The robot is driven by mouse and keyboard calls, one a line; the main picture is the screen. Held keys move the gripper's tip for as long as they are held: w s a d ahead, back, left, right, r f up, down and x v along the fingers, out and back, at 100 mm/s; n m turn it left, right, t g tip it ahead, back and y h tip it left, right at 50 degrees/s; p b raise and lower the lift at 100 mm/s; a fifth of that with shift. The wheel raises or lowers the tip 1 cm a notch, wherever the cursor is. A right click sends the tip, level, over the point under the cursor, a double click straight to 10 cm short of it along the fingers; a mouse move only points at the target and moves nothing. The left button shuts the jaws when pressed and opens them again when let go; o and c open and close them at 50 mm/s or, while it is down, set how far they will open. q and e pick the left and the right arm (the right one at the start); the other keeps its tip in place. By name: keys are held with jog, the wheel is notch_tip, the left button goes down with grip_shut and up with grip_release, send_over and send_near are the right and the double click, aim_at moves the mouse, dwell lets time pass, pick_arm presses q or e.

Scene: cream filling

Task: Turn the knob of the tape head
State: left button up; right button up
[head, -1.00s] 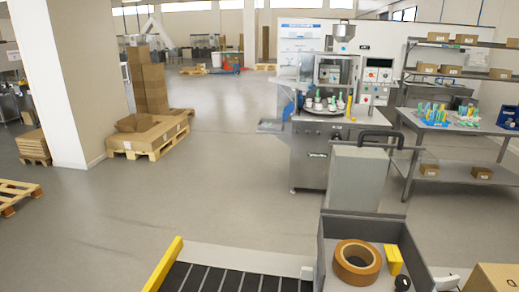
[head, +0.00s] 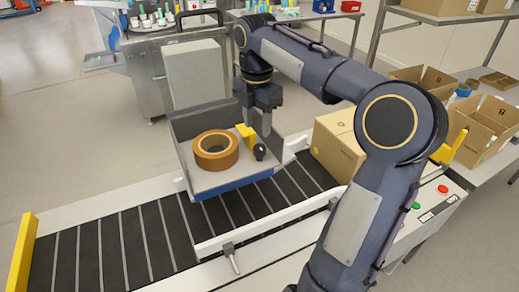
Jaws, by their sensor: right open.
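The tape head is a grey open unit with a blue lower edge (head: 238,184), set over the conveyor. A brown tape roll (head: 203,161) lies in it, with a yellow part (head: 247,137) to its right. The black knob (head: 260,151) is at the unit's right side, near the yellow part. My right gripper (head: 266,128) points down just above the knob, open and empty. Whether a finger touches the knob I cannot tell. The gripper hides part of the unit's back right edge. My left gripper is not in view.
A closed carton (head: 337,146) stands on the conveyor (head: 130,248) right of the tape head. A grey panel (head: 192,75) rises behind the unit. Open cartons (head: 478,125) and a control panel with red and green buttons (head: 430,200) are at the right.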

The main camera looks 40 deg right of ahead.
aim_at(260, 147)
jog(key=shift+w+d+f+n, duration=0.2)
jog(key=shift+d+n, duration=0.1)
jog(key=shift+d, duration=0.3)
jog(key=shift+d+f, duration=0.1)
jog(key=shift+f, duration=0.05)
notch_tip(260, 147, down, 7)
jog(key=shift+f, duration=0.1)
jog(key=c, duration=0.7)
